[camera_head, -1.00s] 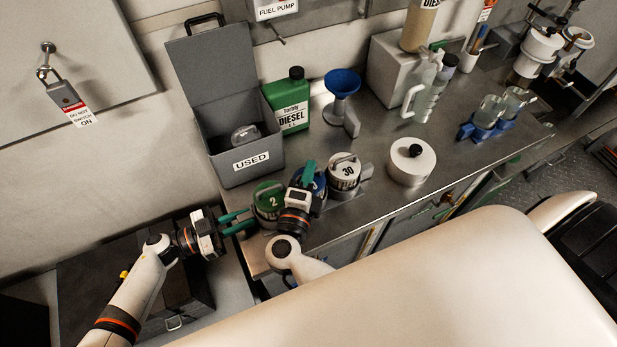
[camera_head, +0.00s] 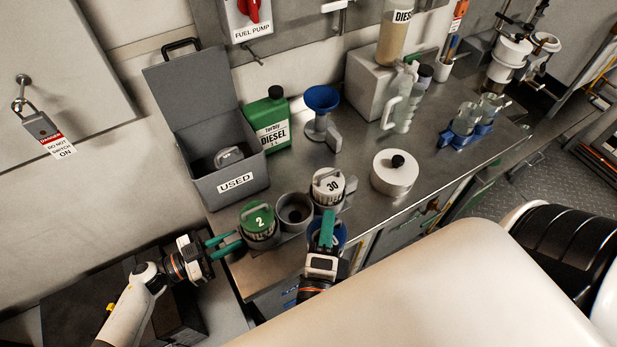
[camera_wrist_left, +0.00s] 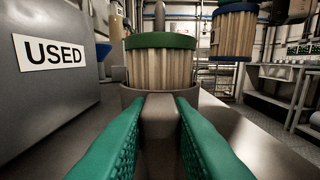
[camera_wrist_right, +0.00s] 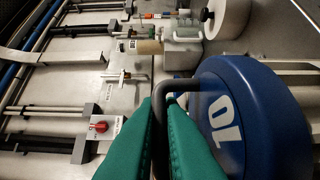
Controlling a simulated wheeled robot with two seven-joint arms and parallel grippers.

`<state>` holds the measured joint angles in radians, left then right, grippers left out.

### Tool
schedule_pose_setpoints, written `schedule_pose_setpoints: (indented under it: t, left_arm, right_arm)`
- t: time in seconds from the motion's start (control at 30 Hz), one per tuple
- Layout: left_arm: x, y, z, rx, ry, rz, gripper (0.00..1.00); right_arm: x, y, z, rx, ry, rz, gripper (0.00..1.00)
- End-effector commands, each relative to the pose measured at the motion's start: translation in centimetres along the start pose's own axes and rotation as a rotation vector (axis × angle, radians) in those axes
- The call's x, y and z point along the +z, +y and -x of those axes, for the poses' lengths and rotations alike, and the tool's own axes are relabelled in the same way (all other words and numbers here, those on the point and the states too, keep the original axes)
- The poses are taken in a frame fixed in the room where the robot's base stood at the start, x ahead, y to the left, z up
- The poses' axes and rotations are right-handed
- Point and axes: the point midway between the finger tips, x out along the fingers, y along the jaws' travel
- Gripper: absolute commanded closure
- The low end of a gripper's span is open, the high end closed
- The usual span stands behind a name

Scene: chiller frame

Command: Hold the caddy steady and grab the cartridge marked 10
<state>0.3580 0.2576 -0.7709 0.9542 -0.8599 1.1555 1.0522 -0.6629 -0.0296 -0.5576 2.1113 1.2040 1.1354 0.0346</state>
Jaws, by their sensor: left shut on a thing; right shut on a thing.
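The caddy (camera_head: 296,229) stands on the steel bench with its middle cup empty. A green-topped cartridge marked 2 (camera_head: 259,222) and a white-topped one marked 30 (camera_head: 328,186) sit in its other cups. My left gripper (camera_head: 226,243) is shut on a grey tab of the caddy (camera_wrist_left: 159,115). My right gripper (camera_head: 327,232) is shut on the dark handle of the blue-topped cartridge marked 10 (camera_wrist_right: 250,115). That cartridge hangs clear of the caddy in the left wrist view (camera_wrist_left: 233,35). The right gripper partly hides it in the head view.
A grey USED bin (camera_head: 240,183) with its lid up stands behind the caddy. A green diesel can (camera_head: 268,120), a blue funnel (camera_head: 321,98) and a round white lidded pot (camera_head: 394,172) stand nearby. Bare bench lies around the pot.

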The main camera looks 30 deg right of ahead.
Motion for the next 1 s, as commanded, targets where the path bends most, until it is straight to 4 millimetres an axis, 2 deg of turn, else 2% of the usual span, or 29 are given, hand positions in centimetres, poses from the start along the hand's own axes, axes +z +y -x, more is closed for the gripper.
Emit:
schedule_pose_setpoints:
  t: [0.1,0.23,0.63,0.67,0.8,1.0]
  left_arm:
    - [0.0,0.0,0.0,-0.002,-0.001,0.0,1.0]
    - [0.0,0.0,0.0,-0.002,-0.001,0.0,1.0]
    - [0.0,0.0,0.0,-0.001,-0.001,0.0,1.0]
    - [0.0,0.0,0.0,-0.001,-0.001,0.0,0.75]
    - [0.0,0.0,0.0,-0.001,-0.001,0.0,0.55]
    - [0.0,0.0,0.0,-0.001,-0.001,0.0,0.55]
  right_arm:
    - [1.4,0.0,1.8,-0.001,0.001,0.001,1.0]
    - [2.3,0.0,2.8,0.0,0.0,0.001,1.0]
    - [2.7,0.0,3.4,0.002,-0.001,-0.002,1.0]
    - [2.7,0.0,3.4,0.002,-0.001,-0.001,1.0]
    - [2.7,0.0,3.3,0.002,-0.001,-0.001,1.0]
    - [2.7,0.0,3.3,0.002,-0.001,-0.001,1.0]
